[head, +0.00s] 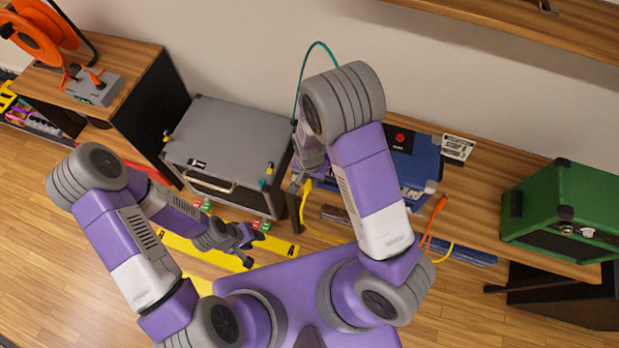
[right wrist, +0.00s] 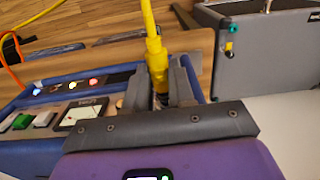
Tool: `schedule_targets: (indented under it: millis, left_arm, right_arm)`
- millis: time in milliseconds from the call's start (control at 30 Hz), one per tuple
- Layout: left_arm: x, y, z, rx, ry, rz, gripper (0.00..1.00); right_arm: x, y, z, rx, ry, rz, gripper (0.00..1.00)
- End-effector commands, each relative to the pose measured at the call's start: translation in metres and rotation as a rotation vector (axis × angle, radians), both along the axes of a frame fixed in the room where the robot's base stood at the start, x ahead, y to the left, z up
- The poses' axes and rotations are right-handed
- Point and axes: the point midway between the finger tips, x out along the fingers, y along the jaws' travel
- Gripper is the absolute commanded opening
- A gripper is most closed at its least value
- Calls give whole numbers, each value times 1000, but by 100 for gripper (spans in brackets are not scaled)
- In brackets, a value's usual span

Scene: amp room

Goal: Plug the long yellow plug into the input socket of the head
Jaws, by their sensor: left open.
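The long yellow plug (right wrist: 155,62) is upright between the fingers of my right gripper (right wrist: 170,88) in the right wrist view. The fingers look closed on it, its yellow cable runs up out of view, and its tip is hidden. In the head view my right gripper (head: 307,168) is between the grey box and the blue case, with a yellow cable (head: 305,205) hanging below. My left gripper (head: 247,238) is open and empty, low in front of the grey box (head: 235,128). A green amplifier (head: 572,205) stands at the right. I cannot make out the head's input socket.
A blue case (head: 425,165) lies on the wooden bench (head: 480,195); its pedals and lights show in the right wrist view (right wrist: 85,85). An orange cable (head: 433,222) hangs over the bench edge. A wooden cabinet (head: 130,95) stands left. Yellow strips (head: 195,252) lie on the floor.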

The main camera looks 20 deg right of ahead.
Motion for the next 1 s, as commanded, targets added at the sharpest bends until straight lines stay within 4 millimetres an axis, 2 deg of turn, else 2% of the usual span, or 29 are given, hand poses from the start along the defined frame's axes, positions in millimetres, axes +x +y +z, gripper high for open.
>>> schedule_targets:
  millis: [33, 167, 200, 433, 533, 800, 1000]
  left_arm:
    - [0, 0, 0, 0, 0, 0, 43]
    - [0, 0, 0, 0, 0, 0, 43]
    - [0, 0, 0, 0, 0, 0, 43]
    - [0, 0, 0, 0, 0, 0, 43]
    - [0, 0, 1, 0, 0, 0, 43]
    - [0, 0, 7, 0, 0, 0, 43]
    - [0, 0, 10, 0, 0, 0, 43]
  right_arm:
    - [0, 0, 0, 0, 0, 0, 32]
    - [0, 0, 0, 0, 0, 0, 51]
    - [0, 0, 0, 0, 0, 0, 52]
    - [0, 0, 0, 0, 0, 0, 52]
    - [1, 0, 7, 1, -3, 1, 52]
    - [1, 1, 52, 1, -6, 3, 52]
    - [0, 0, 73, 0, -1, 0, 52]
